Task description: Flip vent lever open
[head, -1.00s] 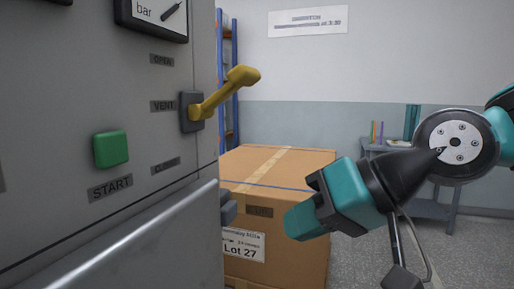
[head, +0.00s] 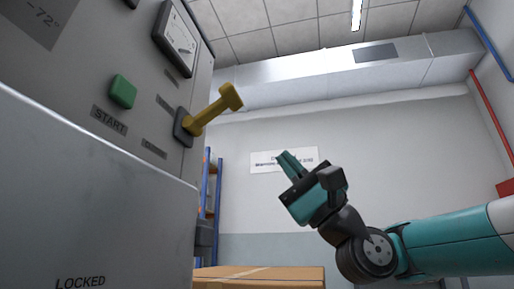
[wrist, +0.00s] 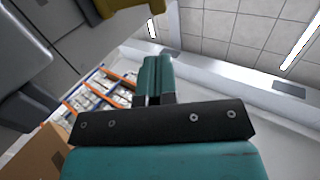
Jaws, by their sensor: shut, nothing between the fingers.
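The yellow vent lever (head: 214,109) sticks out from a dark mount on the grey panel (head: 62,128) in the head view, angled up and to the right. Its small labels are too blurred to read now. My gripper (head: 286,161) is to the right of the lever and lower, apart from it, with its teal fingers together and empty, pointing up and to the left. In the wrist view the closed fingers (wrist: 154,78) point up, and part of the yellow lever (wrist: 118,7) shows at the top edge.
A green START button (head: 123,91) and a gauge (head: 177,40) are on the panel. A cardboard box (head: 262,279) stands below, with a blue shelf rack (head: 211,190) behind it. The space between my gripper and the lever looks clear.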

